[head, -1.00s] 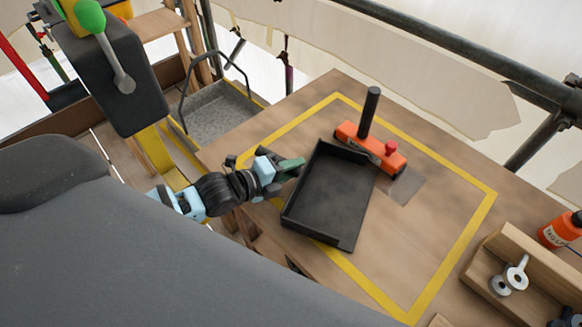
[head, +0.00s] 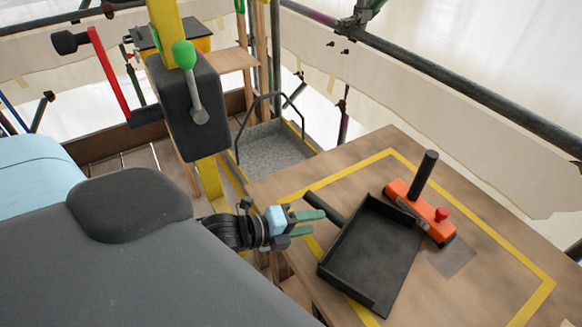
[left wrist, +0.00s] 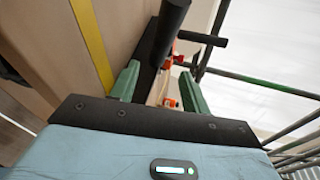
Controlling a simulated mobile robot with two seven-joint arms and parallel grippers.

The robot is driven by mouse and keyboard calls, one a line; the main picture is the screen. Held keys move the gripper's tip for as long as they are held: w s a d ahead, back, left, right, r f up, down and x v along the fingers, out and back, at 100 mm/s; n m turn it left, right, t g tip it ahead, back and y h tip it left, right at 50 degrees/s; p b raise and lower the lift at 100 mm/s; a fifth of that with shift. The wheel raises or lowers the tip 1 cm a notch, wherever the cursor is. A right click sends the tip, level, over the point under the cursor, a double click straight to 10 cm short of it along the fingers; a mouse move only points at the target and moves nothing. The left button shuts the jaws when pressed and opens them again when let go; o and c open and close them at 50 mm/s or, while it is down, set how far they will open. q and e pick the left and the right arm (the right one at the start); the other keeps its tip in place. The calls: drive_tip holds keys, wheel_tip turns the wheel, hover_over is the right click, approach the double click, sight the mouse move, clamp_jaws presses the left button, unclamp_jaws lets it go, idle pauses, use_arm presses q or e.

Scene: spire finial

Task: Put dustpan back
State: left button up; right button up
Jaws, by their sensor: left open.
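My right gripper is not in view.
An orange tool (head: 416,212) with a black post and red knob sits close beside the dustpan's upper right side. A grey tray (head: 268,148) with a hoop handle stands beyond the table. A dark box with a green-knobbed lever (head: 190,105) is at upper left. Scaffold pipes run behind.

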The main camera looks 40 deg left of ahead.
use_arm(q)
drive_tip(key=v, duration=0.3)
drive_tip(key=shift+s, duration=0.1)
drive_tip(key=shift+s+a+r, duration=0.2)
drive_tip(key=shift+s+a, duration=0.05)
drive_tip(key=shift+s, duration=0.2)
